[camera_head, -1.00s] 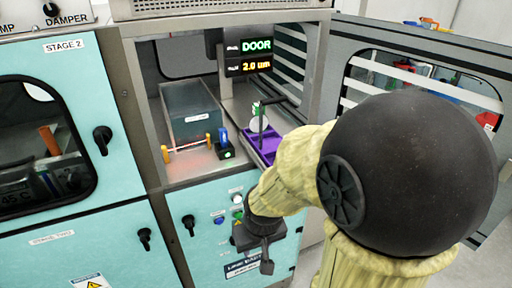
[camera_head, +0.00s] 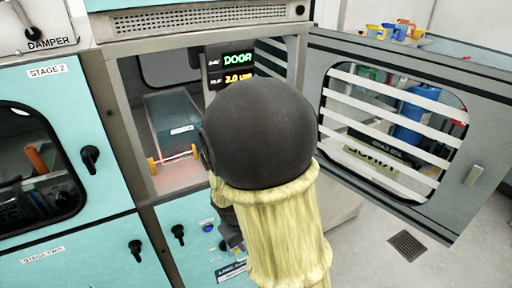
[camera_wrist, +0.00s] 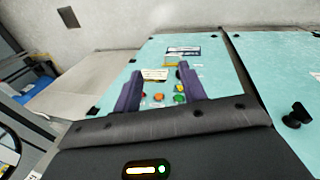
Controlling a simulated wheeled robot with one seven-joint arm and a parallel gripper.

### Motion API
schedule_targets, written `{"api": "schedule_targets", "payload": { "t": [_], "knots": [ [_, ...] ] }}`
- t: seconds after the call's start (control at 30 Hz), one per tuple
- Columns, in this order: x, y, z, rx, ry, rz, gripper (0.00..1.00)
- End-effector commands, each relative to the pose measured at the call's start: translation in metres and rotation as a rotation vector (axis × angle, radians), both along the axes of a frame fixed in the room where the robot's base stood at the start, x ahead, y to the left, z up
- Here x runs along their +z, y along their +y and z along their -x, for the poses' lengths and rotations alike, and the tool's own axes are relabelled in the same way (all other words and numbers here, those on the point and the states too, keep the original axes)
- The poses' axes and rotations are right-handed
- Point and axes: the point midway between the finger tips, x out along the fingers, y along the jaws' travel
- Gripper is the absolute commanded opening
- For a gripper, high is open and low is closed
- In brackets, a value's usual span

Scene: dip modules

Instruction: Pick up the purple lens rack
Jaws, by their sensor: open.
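The purple lens rack does not show in either current view; the dark round joint of my arm covers the right part of the open chamber (camera_head: 178,186) in the head view. My gripper (camera_wrist: 160,72) is open and empty in the wrist view, with its two dark purple fingers apart. Between and beyond them is the teal front panel (camera_wrist: 215,60) with coloured buttons. In the head view only a dark part of my gripper (camera_head: 230,228) shows, low in front of the panel below the chamber.
A grey-blue bin (camera_head: 172,122) stands in the chamber, with a red-lit barrier (camera_head: 175,158) in front of it. A display reading DOOR (camera_head: 238,59) hangs above. The slatted door (camera_head: 455,200) stands open to the right. Floor at lower right is clear.

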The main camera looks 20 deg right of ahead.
Motion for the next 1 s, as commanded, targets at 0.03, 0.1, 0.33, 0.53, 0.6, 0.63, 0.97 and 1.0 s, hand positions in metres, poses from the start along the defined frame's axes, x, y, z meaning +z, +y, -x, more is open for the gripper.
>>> {"api": "schedule_targets", "payload": {
  "t": [0.03, 0.1, 0.33, 0.53, 0.6, 0.63, 0.97, 1.0],
  "knots": [
    [0.01, -0.005, -0.007, 0.03, 0.023, 0.063, 0.42],
    [0.017, -0.016, -0.017, 0.061, 0.041, 0.154, 0.42],
    [0.056, -0.042, -0.056, 0.168, 0.047, 0.473, 0.42],
    [0.114, -0.044, -0.099, 0.27, -0.017, 0.773, 0.42],
    [0.143, -0.037, -0.117, 0.313, -0.062, 0.895, 0.42],
    [0.156, -0.032, -0.123, 0.328, -0.083, 0.947, 0.42],
    [0.241, 0.009, -0.157, 0.416, -0.239, 1.231, 0.42],
    [0.241, 0.009, -0.157, 0.417, -0.24, 1.232, 0.42]
  ]
}}
